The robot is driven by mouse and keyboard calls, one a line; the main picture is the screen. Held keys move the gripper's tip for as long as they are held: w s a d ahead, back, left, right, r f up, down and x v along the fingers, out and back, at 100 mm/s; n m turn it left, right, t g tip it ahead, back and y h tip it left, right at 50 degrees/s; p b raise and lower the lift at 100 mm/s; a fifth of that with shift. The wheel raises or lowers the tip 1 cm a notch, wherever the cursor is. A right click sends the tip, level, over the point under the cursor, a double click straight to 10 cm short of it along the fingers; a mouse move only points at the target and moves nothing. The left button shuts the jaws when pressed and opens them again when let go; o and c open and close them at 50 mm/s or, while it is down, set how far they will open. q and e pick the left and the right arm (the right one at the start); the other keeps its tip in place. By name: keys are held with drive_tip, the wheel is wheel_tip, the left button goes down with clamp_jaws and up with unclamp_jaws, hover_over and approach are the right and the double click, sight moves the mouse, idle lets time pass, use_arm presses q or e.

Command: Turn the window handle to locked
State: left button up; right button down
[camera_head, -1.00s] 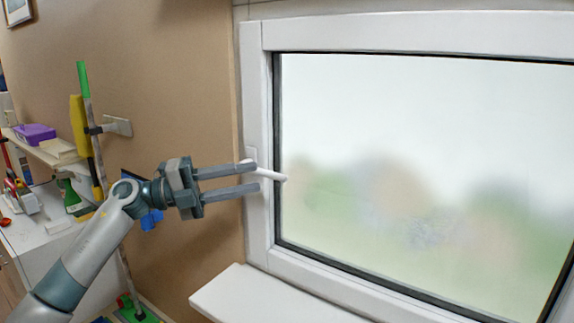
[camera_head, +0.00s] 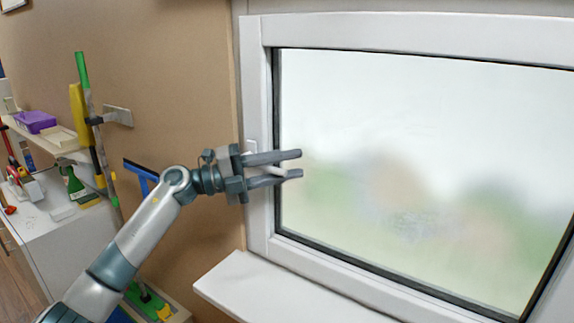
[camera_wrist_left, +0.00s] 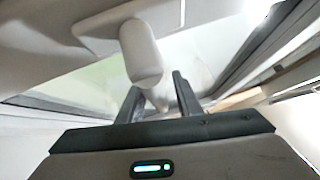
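The white window handle (camera_head: 268,169) is on the left side of the white window frame (camera_head: 257,210). Its lever lies roughly sideways, pointing right over the pane and slightly down. My left gripper (camera_head: 301,164) reaches in from the left, with one finger above the lever and one below. The fingers are apart, and a gap shows between them and the lever. In the left wrist view the handle (camera_wrist_left: 141,52) looms large just ahead, with its far part between the two fingers (camera_wrist_left: 156,95). The fingers partly hide the lever. My right gripper is not in view.
A white sill (camera_head: 285,290) juts out below the window. A brown wall is to the left. Farther left are a white cabinet (camera_head: 60,235), a shelf with a purple box (camera_head: 35,122), a green-tipped pole (camera_head: 82,75) and a blue squeegee (camera_head: 142,175).

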use_arm(q)
clamp_jaws()
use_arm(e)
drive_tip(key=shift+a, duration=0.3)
use_arm(q)
drive_tip(key=shift+f, duration=0.1)
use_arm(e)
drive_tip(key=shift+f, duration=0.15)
